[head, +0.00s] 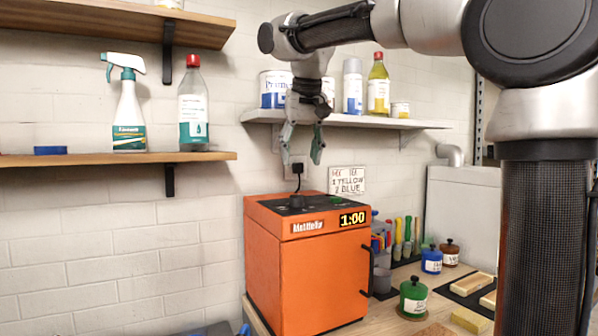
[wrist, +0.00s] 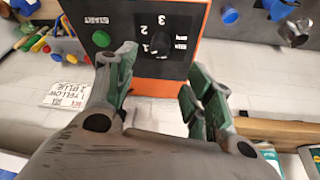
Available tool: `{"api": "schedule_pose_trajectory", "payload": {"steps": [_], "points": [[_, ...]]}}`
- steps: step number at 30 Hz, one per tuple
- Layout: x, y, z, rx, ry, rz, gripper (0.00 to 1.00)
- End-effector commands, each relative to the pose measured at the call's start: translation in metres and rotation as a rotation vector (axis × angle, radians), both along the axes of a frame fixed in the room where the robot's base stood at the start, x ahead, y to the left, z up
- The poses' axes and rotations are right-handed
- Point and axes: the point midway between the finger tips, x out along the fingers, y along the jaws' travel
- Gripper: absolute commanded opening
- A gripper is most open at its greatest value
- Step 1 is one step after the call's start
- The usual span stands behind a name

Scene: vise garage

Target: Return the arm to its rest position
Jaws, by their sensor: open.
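My gripper (head: 302,150) hangs with its fingers pointing down, above the orange box-shaped machine (head: 290,270) and in front of the wall shelf. Its two green-tipped fingers are spread apart, with nothing between them. In the wrist view my gripper (wrist: 160,90) is also open and empty, with the machine's dark top panel (wrist: 150,40) beyond it. That panel carries a green START button (wrist: 101,38) and a dark dial. The machine's display (head: 352,218) reads 1:00.
A white shelf (head: 340,119) with cans and bottles is close behind my gripper. Wooden shelves (head: 100,158) at left hold a spray bottle (head: 128,105) and another bottle. A handwritten sign (head: 347,180) is on the wall. Jars (head: 413,297) stand on the bench to the machine's right.

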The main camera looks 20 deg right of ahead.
Motion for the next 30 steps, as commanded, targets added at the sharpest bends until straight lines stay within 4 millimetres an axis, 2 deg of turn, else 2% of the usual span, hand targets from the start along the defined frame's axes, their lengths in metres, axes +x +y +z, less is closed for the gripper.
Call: {"api": "schedule_pose_trajectory", "payload": {"steps": [5,17,20,23,25,29,30], "points": [[-0.004,0.0,0.008,0.0,0.0,0.0,0.53],[-0.003,0.0,0.008,-0.002,0.0,0.005,0.53],[0.001,0.003,0.01,-0.01,-0.02,0.058,0.53],[0.003,0.01,-0.023,-0.031,0.004,0.154,0.53],[-0.009,0.008,-0.054,-0.043,0.031,0.222,0.53],[-0.052,-0.023,-0.107,-0.049,0.061,0.292,0.53],[-0.069,-0.035,-0.123,-0.047,0.068,0.3,0.53]]}}
